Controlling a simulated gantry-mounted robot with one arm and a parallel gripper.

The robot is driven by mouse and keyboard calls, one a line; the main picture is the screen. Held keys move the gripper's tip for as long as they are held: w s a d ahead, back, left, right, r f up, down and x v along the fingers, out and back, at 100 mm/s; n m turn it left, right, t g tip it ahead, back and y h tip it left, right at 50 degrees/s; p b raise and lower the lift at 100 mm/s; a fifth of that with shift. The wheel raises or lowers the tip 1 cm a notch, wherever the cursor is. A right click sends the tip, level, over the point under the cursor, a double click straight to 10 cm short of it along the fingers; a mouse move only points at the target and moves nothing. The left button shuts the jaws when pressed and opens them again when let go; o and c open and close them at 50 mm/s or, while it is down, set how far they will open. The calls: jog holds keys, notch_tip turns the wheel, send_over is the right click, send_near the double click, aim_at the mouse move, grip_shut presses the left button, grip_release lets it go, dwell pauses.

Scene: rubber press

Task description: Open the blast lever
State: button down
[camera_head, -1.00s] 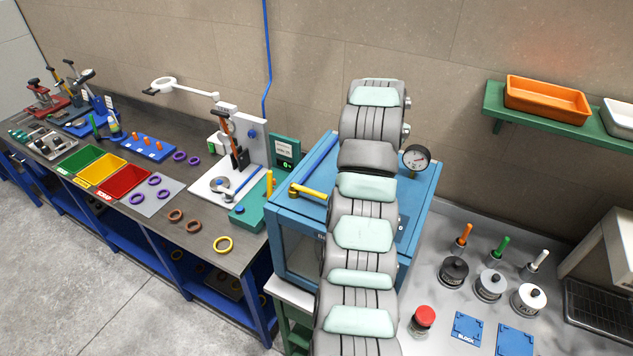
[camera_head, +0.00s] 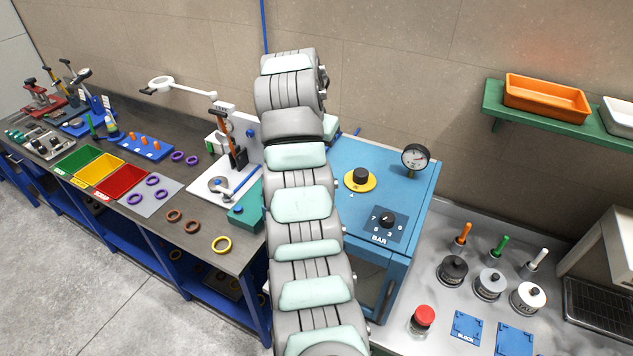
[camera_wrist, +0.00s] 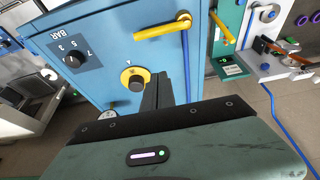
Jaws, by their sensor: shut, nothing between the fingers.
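The yellow lever (camera_wrist: 160,30), which I take to be the blast lever, lies on top of the blue cabinet (camera_wrist: 88,50) in the wrist view. Its pivot end is close to the cabinet edge, beside a long blue bar (camera_wrist: 186,65). My gripper (camera_wrist: 158,82) is shut and empty. Its dark fingers appear below the lever in the picture, apart from it and just right of the yellow-based black knob (camera_wrist: 133,80). I cannot tell how far the fingertips are above the cabinet. In the head view my arm hides the lever and the gripper.
A black BAR dial (camera_head: 387,219) and a pressure gauge (camera_head: 415,157) are on the cabinet. A green device (camera_wrist: 233,45) with an upright yellow handle (camera_wrist: 219,28) stands beside it. A red button (camera_head: 423,318) and several lidded pots are on the right bench.

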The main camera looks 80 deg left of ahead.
jog(key=p+x, duration=0.2)
jog(key=x, duration=0.6)
jog(key=shift+d+p, duration=0.1)
jog(key=shift+p, duration=0.2)
jog(key=shift+f, duration=0.3)
jog(key=shift+s+d+f+p, duration=0.2)
jog(key=shift+s+d+p, duration=0.5)
jog(key=shift+s+d, duration=0.35)
jog(key=shift+s+d+f, duration=0.15)
jog(key=shift+d+f, duration=0.05)
jog(key=shift+d, duration=0.2)
jog(key=shift+s, duration=0.1)
